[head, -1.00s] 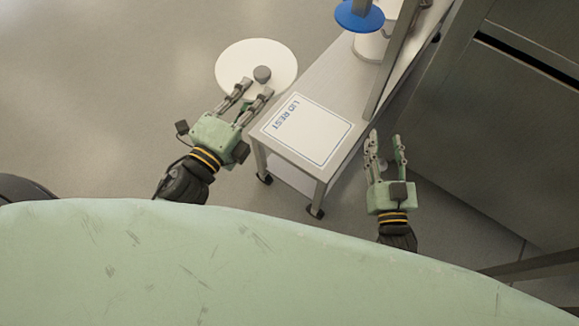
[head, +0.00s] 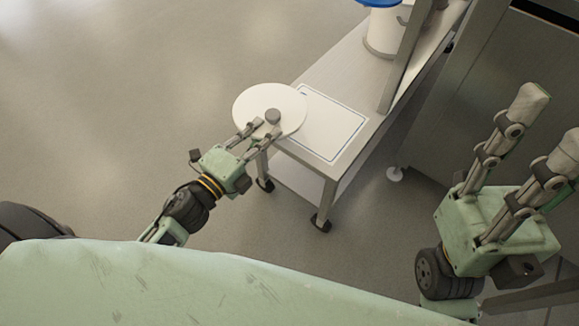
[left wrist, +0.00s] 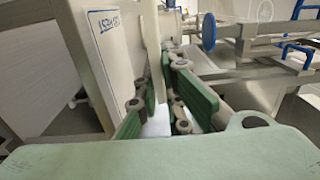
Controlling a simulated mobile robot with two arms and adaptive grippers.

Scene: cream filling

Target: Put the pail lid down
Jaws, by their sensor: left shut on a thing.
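The pail lid (head: 255,98) is a white disc with a grey knob (head: 273,115). My left gripper (head: 266,130) is shut on the knob and holds the lid at the cart's left corner. In the head view the lid overlaps the left edge of the lid rest (head: 340,128), a white blue-bordered square on the cart top; its height above it is hard to tell. The lid rest's lettering shows in the left wrist view (left wrist: 104,45), beside a pale upright strip that seems to be the lid edge-on. My right gripper (head: 550,122) is open and empty at the right.
The metal cart (head: 330,75) stands on casters. A white pail (head: 382,35) with a blue part above it stands at its far end. A grey upright post (head: 402,65) rises from the cart's right side. A large grey cabinet (head: 500,80) is at the right. Floor at left is clear.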

